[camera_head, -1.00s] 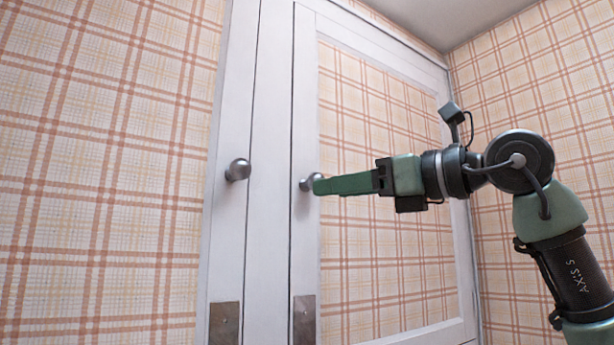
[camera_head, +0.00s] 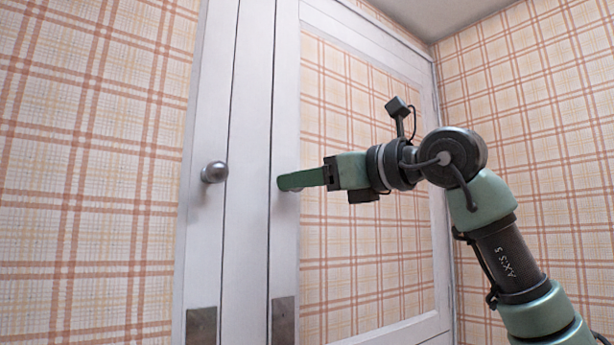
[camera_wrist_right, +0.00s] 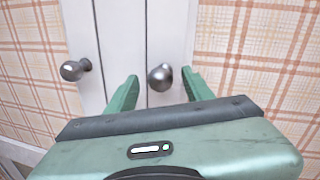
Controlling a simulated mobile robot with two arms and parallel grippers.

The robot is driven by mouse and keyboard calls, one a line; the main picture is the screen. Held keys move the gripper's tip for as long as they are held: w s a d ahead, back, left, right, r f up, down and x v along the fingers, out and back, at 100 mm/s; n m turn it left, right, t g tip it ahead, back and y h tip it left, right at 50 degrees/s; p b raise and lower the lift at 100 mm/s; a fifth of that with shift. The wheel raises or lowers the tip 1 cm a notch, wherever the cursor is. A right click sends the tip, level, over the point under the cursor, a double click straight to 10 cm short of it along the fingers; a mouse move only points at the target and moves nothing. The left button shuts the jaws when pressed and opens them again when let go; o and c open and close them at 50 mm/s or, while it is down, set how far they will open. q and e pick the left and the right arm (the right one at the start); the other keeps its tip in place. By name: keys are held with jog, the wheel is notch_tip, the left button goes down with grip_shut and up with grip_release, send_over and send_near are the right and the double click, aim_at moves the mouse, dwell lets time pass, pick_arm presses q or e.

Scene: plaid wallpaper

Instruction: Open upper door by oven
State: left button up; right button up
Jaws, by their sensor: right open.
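A white-framed cupboard door with plaid panels (camera_head: 365,215) fills the middle of the head view. Its round metal knob is hidden behind my right gripper (camera_head: 285,183) there. In the right wrist view that knob (camera_wrist_right: 160,77) sits between the two green fingers of my right gripper (camera_wrist_right: 158,90), which are open on either side of it. I cannot tell that either finger touches it. The door looks shut. A second knob (camera_head: 214,172) is on the door to the left, and it shows in the right wrist view (camera_wrist_right: 74,70) outside the fingers. My left gripper is not in view.
The neighbouring left door (camera_head: 90,170) has the same plaid panel and looks shut. Metal plates (camera_head: 284,320) sit low on the door frames. A plaid wall (camera_head: 530,130) stands to the right, and a pale ceiling is above. No oven shows.

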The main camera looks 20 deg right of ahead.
grip_shut()
jog(key=shift+s, duration=0.1)
dwell(1.2)
